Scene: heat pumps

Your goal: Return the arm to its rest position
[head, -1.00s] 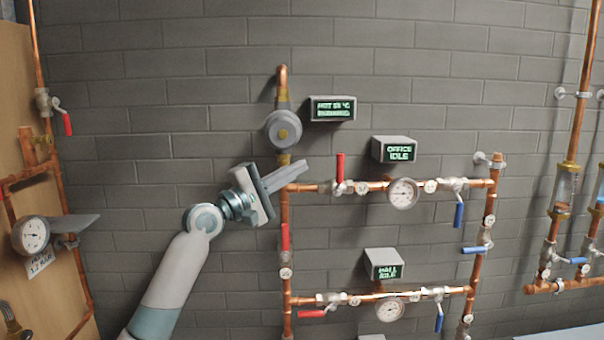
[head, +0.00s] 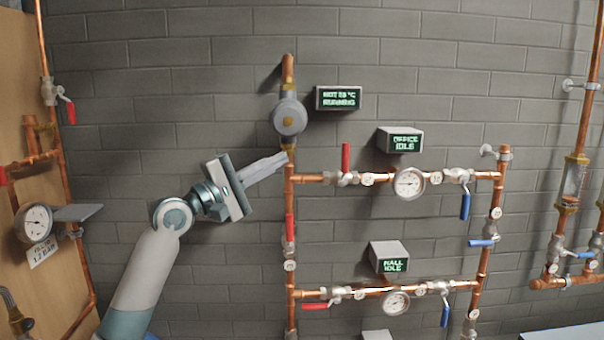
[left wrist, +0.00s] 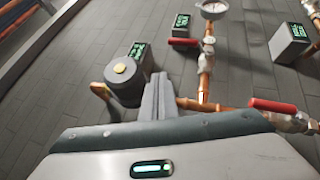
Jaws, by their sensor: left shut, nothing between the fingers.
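My left gripper (head: 270,167) is shut and empty in the head view, its fingers together and pointing right and slightly up. Its tips appear just left of the copper pipe (head: 290,195), below the round grey pump (head: 289,117); I cannot tell whether they touch the pipe. In the left wrist view the shut fingers (left wrist: 155,97) stick out beside the pump (left wrist: 126,82). My left arm (head: 143,275) reaches up from the lower left. My right gripper is not in view.
Right of the gripper are an upper red lever (head: 346,158), a gauge (head: 409,183) and blue levers (head: 465,207). Displays read "OFFICE IDLE" (head: 400,140) and "HALL IDLE" (head: 389,258). At left a wooden panel (head: 17,110) carries a gauge (head: 35,223). Bare wall lies above the arm.

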